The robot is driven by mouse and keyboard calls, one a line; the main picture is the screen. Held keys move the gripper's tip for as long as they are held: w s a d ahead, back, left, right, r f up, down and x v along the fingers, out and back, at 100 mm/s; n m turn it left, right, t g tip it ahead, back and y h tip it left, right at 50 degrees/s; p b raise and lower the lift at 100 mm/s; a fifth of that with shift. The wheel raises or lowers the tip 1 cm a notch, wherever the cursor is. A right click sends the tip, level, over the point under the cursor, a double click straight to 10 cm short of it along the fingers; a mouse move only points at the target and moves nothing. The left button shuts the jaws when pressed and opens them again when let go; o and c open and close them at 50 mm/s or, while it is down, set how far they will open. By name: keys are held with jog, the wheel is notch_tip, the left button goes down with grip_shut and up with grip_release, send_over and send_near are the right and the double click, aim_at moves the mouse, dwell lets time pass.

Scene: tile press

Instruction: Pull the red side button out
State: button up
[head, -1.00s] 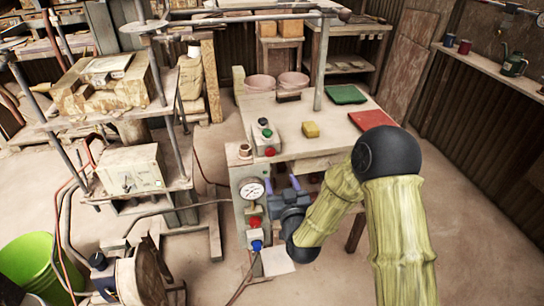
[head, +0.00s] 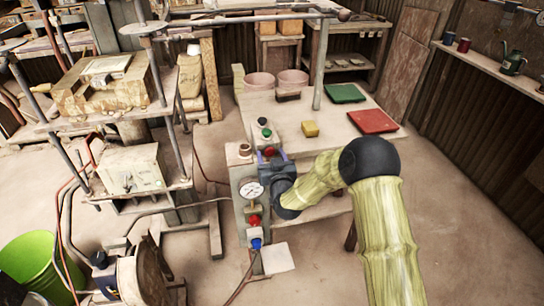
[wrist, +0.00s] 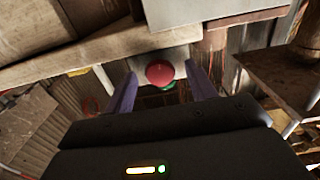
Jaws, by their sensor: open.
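The red side button (wrist: 160,73) is a round red knob on the front of a small pale control box (head: 262,135). In the wrist view it appears between the two blue-violet fingers of my gripper (wrist: 162,80), with a visible gap on each side. In the head view my gripper (head: 271,157) is at the front of the box, and the button (head: 270,151) shows just beyond its fingers. My gripper is open and holds nothing. How deep the fingers reach around the button is hard to tell.
The box stands on a worktable with a yellow block (head: 310,129), a green tray (head: 345,93) and a red tray (head: 373,121). Below stands a panel with a gauge (head: 252,190), another red knob (head: 254,221) and a blue one (head: 256,243).

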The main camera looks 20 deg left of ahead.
grip_shut()
jog(key=shift+s+d+f+b, duration=0.1)
jog(key=shift+d+f+b, duration=0.15)
jog(key=shift+b, duration=0.3)
jog(key=shift+s+d+r, duration=0.1)
jog(key=shift+s+d, duration=0.05)
jog(key=shift+d, duration=0.25)
jog(key=shift+s+a, duration=0.3)
grip_release()
jog(key=shift+s+r, duration=0.1)
jog(key=shift+s, duration=0.05)
jog(key=shift+d, duration=0.1)
